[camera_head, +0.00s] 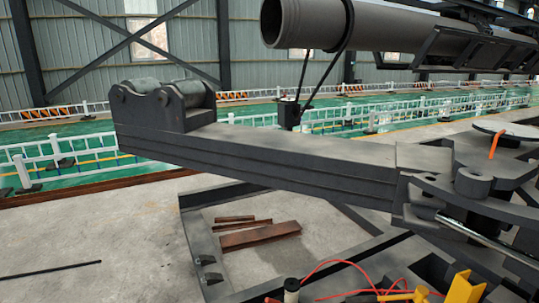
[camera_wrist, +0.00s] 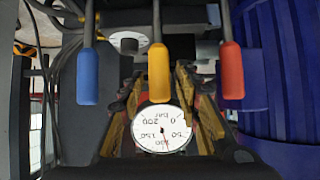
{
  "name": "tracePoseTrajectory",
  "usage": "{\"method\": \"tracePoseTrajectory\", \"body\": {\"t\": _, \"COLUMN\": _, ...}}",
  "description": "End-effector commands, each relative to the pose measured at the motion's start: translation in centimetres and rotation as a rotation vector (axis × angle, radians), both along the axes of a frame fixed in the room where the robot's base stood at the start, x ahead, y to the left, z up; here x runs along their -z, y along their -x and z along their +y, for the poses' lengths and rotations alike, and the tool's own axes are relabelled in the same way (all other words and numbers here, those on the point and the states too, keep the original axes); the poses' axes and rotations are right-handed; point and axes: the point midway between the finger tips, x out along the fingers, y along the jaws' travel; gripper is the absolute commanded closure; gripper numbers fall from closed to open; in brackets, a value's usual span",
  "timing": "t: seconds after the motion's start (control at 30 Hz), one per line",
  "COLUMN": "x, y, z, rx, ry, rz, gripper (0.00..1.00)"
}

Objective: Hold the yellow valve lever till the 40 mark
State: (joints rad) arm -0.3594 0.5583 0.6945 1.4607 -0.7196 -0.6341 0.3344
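The yellow lever (camera_wrist: 158,75) hangs in the upper middle of the wrist view, between a blue lever (camera_wrist: 87,75) on the left and a red lever (camera_wrist: 231,72) on the right. A round white gauge (camera_wrist: 161,128) marked "bar" shows upside down below it. Its thin needle points roughly down in the picture; the exact reading is too small to tell. My gripper (camera_wrist: 162,85) appears as two brown-and-black fingers, spread apart on either side of the gauge. The yellow lever shows unobstructed in front of the gap, and I see no grip on it. The gripper is not visible in the head view.
Blue ribbed panels (camera_wrist: 282,75) stand close on the right, and dark cables hang at upper left. In the head view, a long dark steel beam (camera_head: 270,155) crosses the middle under a large pipe (camera_head: 400,30). Red cables and yellow parts (camera_head: 465,288) lie at the bottom.

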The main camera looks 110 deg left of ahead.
Motion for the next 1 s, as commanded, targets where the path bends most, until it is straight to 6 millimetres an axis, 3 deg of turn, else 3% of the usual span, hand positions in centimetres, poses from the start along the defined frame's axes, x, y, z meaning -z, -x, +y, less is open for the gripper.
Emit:
{"method": "tracePoseTrajectory", "body": {"t": 0.6, "x": -4.7, "y": 4.4, "z": -5.0, "rx": 0.001, "ry": 0.000, "rz": 0.000, "gripper": 0.67}}
{"method": "tracePoseTrajectory", "body": {"t": 1.0, "x": -4.8, "y": 4.8, "z": -5.5, "rx": 0.001, "ry": 0.000, "rz": 0.001, "gripper": 0.67}}
